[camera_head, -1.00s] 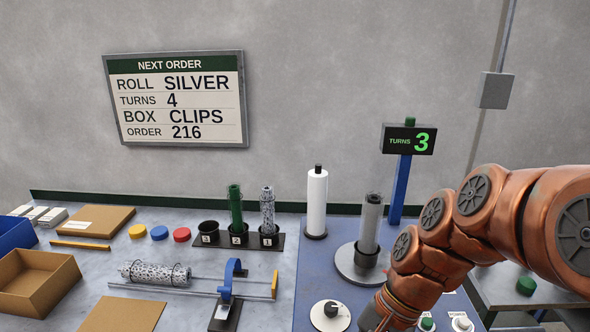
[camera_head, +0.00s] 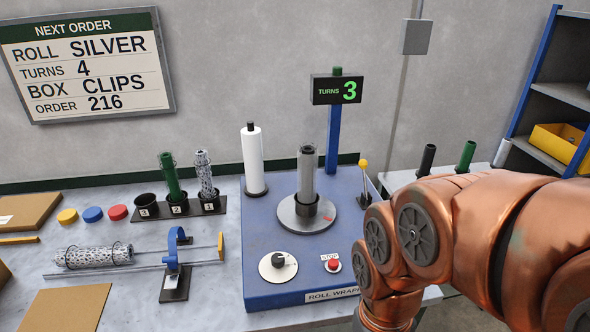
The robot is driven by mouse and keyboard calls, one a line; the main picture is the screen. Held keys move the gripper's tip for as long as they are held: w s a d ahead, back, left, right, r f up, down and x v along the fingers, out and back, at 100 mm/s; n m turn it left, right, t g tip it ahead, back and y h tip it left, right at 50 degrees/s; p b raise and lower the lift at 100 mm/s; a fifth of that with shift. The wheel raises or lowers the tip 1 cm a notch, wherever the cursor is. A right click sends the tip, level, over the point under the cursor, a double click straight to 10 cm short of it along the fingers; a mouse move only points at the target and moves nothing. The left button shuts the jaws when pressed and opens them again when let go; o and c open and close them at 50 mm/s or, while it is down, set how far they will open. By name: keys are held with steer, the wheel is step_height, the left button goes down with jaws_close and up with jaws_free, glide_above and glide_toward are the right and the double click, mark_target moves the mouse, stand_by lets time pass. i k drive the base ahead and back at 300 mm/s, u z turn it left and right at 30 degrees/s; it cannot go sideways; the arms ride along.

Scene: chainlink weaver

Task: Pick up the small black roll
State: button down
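A small black roll (camera_head: 427,159) stands upright on a light surface at the right, behind my copper arm. A green roll (camera_head: 466,156) stands just to its right. The lower end of the black roll is close to or behind my arm, so its base is hard to see. My arm runs from the right edge down to the bottom of the view. My gripper is below the picture edge and cannot be seen.
The blue roll wrapper (camera_head: 262,285) carries a grey roll on a turntable (camera_head: 290,218), a white roll (camera_head: 251,160) and a yellow-knobbed lever (camera_head: 364,178). A blue shelf with a yellow bin (camera_head: 556,142) is at the far right.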

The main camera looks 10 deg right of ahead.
mark_target(307, 155)
steer(key=z, duration=0.1)
steer(key=i, duration=0.45)
steer(key=u, duration=1.7)
